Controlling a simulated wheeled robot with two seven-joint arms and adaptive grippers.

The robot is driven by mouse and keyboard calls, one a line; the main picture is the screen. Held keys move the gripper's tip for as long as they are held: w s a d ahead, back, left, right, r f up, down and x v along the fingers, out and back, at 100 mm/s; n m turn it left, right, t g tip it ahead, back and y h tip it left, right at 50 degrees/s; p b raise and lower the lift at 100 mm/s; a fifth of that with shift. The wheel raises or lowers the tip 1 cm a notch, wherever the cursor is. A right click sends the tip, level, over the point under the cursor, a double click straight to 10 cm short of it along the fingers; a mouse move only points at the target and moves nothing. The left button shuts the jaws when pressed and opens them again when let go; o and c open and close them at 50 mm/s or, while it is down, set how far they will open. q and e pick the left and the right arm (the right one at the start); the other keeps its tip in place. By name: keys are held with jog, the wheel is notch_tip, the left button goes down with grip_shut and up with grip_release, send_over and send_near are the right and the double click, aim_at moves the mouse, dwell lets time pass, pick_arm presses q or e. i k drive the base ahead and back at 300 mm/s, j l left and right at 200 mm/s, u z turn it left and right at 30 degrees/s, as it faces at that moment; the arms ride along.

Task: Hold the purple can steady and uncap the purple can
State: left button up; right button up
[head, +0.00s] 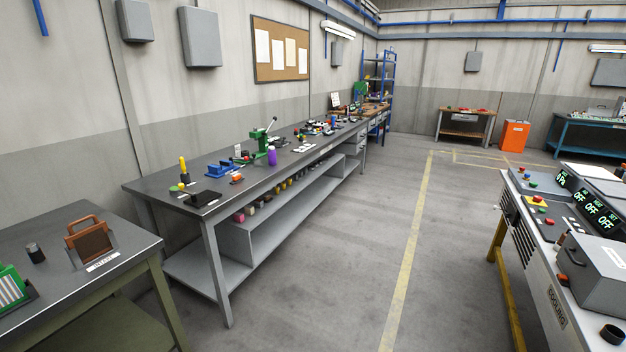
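The purple can (272,157) stands upright on the long dark workbench (150,187), near its front edge. It sits just right of a green lever press (259,147). It is small and far off, so I cannot make out its cap clearly. Neither of my grippers shows in the head view, and nothing is seen touching the can.
A nearer table (60,225) at left holds a brown framed block (90,243). A control console (570,235) stands at right. Between them is open grey floor (350,240) with a yellow line. An orange bin (514,136) stands at the back.

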aim_at(271, 154)
jog(key=i, duration=1.35)
jog(key=i+l+u, duration=0.15)
jog(key=i, duration=1.15)
jog(key=i+l+u, duration=0.1)
jog(key=i+u, duration=0.2)
jog(key=i, duration=0.15)
jog(key=i+l+u, duration=0.25)
jog(key=i, duration=0.15)
jog(key=i+l+u, duration=0.3)
jog(key=i, duration=0.1)
